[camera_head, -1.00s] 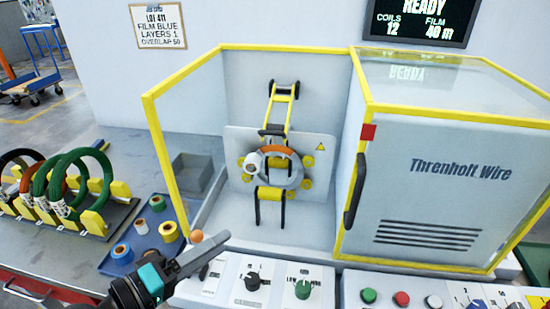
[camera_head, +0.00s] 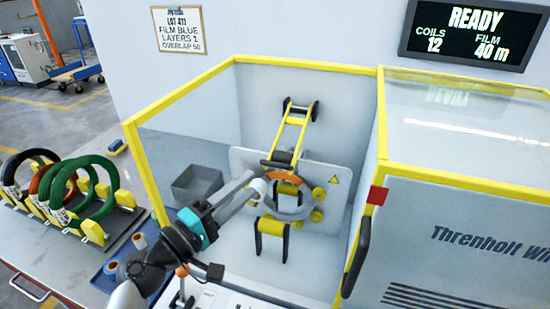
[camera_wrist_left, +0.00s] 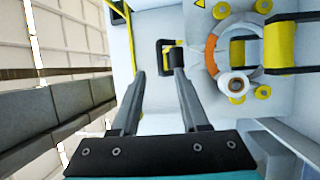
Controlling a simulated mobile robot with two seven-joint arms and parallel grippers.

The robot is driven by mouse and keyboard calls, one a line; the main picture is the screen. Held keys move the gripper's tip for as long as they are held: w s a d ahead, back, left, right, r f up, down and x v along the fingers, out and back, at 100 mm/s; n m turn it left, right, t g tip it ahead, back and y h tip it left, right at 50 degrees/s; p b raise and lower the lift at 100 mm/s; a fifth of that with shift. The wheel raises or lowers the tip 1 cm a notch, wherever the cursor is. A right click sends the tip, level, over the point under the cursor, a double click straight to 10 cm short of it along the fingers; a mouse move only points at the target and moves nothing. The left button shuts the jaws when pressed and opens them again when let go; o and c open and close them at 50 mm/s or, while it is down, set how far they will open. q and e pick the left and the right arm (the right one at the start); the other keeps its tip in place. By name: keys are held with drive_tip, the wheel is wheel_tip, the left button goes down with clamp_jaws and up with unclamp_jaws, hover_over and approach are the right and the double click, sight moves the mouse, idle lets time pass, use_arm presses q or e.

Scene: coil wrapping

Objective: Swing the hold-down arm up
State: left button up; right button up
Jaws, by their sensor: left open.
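The yellow hold-down arm (camera_head: 293,132) slopes down from a black pivot at the back of the yellow-framed booth. Its lower end, with a black bar handle (camera_head: 283,158), is just above the grey ring with its orange coil section (camera_head: 284,179). My left gripper (camera_head: 256,181) reaches into the booth from the front left, close to the ring. In the left wrist view its fingers (camera_wrist_left: 156,72) are open and empty, and a black handle (camera_wrist_left: 176,57) shows beyond their tips, near the orange section. Whether they touch it is unclear. My right gripper is out of view.
A white film spool (camera_wrist_left: 233,86) sits beside the ring. A lower yellow roller (camera_head: 272,227) stands under the ring. A grey bin (camera_head: 197,183) and a rack of coils (camera_head: 98,232) are to the left. The booth's yellow frame (camera_head: 145,172) borders my arm.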

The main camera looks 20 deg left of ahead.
sight(274, 165)
use_arm(q)
drive_tip(key=p+x, duration=0.1)
drive_tip(key=x, duration=0.7)
drive_tip(key=shift+w+d, duration=0.25)
drive_tip(key=shift+w, duration=0.2)
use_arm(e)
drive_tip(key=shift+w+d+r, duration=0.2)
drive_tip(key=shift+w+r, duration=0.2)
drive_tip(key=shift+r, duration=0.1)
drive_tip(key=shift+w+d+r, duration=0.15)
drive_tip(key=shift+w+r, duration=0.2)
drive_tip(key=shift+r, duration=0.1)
use_arm(q)
drive_tip(key=shift+c, duration=0.3)
clamp_jaws()
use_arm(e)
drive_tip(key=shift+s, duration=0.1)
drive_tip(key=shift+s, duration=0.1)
